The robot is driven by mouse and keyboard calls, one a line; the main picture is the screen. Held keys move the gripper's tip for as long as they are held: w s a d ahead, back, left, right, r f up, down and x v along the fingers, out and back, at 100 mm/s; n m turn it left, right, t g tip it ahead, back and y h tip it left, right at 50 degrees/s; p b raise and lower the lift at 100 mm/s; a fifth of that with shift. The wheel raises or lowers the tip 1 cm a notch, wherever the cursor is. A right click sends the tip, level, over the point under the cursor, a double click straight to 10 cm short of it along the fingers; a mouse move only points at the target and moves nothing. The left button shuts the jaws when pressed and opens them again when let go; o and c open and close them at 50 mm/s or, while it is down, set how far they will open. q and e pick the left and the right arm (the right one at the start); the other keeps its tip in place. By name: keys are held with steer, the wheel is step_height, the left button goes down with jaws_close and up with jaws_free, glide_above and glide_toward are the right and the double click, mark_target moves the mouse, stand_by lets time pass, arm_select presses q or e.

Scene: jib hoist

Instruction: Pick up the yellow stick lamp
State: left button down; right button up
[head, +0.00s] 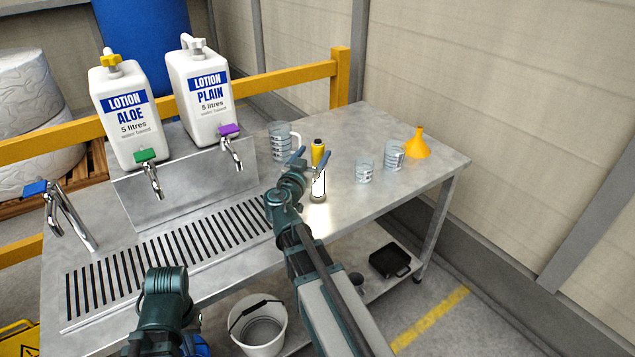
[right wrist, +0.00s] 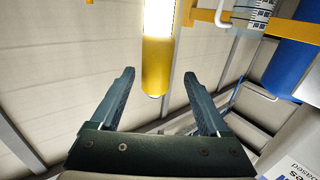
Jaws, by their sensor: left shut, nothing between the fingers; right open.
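A measuring jug (head: 280,142) stands behind the lamp. Two small measuring cups (head: 364,171) (head: 394,155) and an orange funnel (head: 418,143) stand to its right. Two lotion containers (head: 126,115) (head: 201,95) stand over taps at left. A bucket (head: 262,325) is below the table front.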

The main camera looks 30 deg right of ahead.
mark_target(322, 143)
steer(key=shift+w+d+r, duration=0.2)
steer(key=shift+w+d, duration=0.25)
steer(key=shift+d, duration=0.25)
steer(key=x, duration=0.4)
steer(key=shift+d+r+p, duration=0.2)
steer(key=shift+p, duration=0.2)
steer(key=shift+s+a, duration=0.1)
jaws_close()
stand_by(0.6)
